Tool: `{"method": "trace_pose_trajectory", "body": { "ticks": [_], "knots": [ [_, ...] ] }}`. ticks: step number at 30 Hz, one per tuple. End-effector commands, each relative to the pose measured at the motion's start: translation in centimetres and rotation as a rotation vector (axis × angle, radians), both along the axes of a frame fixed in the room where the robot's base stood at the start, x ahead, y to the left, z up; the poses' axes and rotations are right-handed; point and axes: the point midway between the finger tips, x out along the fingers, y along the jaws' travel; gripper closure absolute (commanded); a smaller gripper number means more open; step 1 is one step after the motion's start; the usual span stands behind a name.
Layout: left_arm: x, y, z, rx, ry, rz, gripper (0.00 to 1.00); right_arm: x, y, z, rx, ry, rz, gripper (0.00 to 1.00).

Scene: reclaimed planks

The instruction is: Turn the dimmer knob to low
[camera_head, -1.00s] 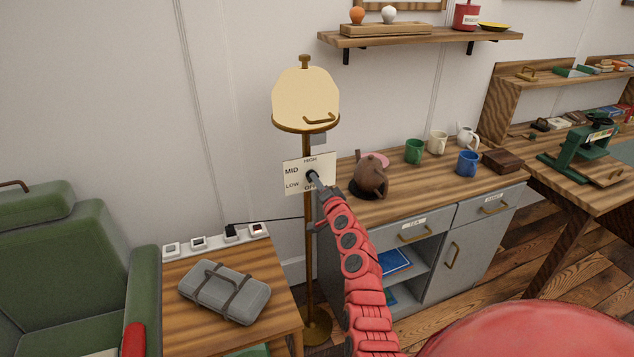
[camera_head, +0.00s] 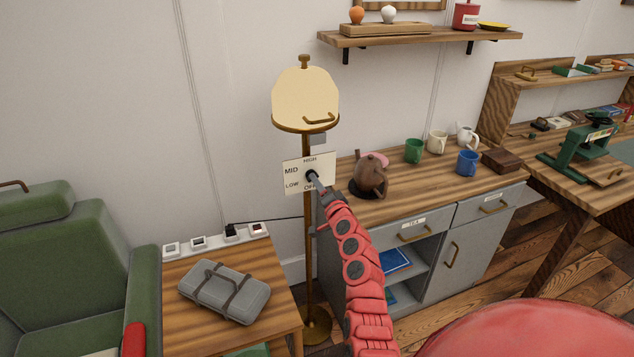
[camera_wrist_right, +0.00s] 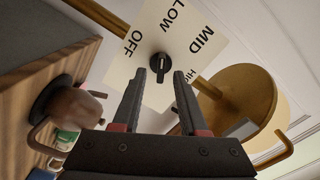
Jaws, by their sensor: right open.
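The dimmer knob is a small black dial on a cream plate (camera_head: 296,166) marked HIGH, MID, LOW and OFF, fixed to the stand of a floor lamp (camera_head: 305,96). In the right wrist view the black knob (camera_wrist_right: 158,68) shows uncovered, with a pale pointer line on it. My right gripper (camera_wrist_right: 166,74) is open, its two fingers on either side of the line to the knob. Whether the fingertips touch the knob I cannot tell. In the head view the right gripper (camera_head: 316,181) covers part of the plate. My left gripper is not in view.
A side table (camera_head: 185,312) with a grey case (camera_head: 226,292) stands below left of the plate. A brown teapot (camera_head: 369,177) stands on the cabinet just right of the lamp. A green armchair (camera_head: 75,265) is at the left.

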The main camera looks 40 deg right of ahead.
Motion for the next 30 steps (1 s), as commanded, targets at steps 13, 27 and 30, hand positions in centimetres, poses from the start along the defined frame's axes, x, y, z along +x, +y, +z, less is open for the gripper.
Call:
{"method": "trace_pose_trajectory", "body": {
  "ticks": [13, 27, 30],
  "knots": [
    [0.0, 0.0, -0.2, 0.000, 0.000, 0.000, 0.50, -8.0, 1.7, -0.1, -0.001, -0.001, -0.007, 0.57],
    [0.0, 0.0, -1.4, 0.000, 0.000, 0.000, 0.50, -15.0, 3.4, 0.0, -0.002, 0.000, -0.005, 0.57],
    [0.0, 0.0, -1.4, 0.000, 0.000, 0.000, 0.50, -15.3, 3.6, 0.0, -0.001, 0.001, -0.003, 0.57]
  ]
}}
